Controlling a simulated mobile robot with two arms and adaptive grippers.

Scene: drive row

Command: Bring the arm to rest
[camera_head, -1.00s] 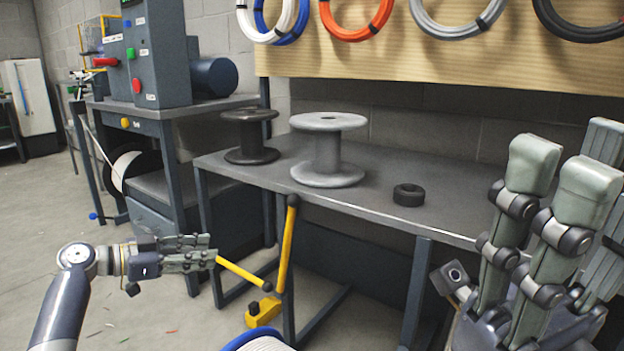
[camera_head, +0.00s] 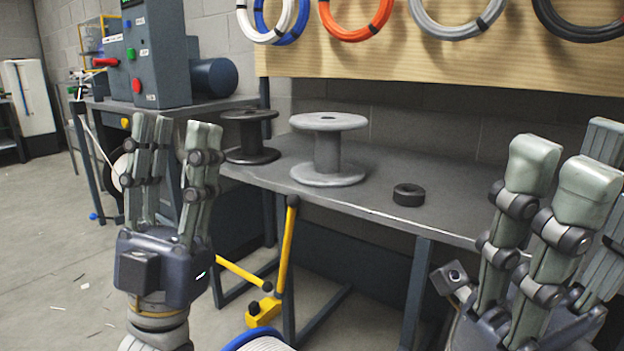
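My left gripper (camera_head: 175,135) points upward at the left of the head view, in front of the bench's left end. Its fingers are spread apart with an empty gap between them, so it is open. My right gripper (camera_head: 565,180) stands large and close at the right edge, fingers pointing up. Its fingers are apart and nothing shows between them; part of it is cut off by the frame. Neither gripper touches the bench or the things on it.
The grey bench (camera_head: 440,215) carries a black spool (camera_head: 250,137), a grey spool (camera_head: 327,150) and a black tape roll (camera_head: 408,195). A yellow-handled tool (camera_head: 286,245) stands at its front. Coloured cable coils (camera_head: 355,18) hang above. A machine (camera_head: 155,60) stands at the left.

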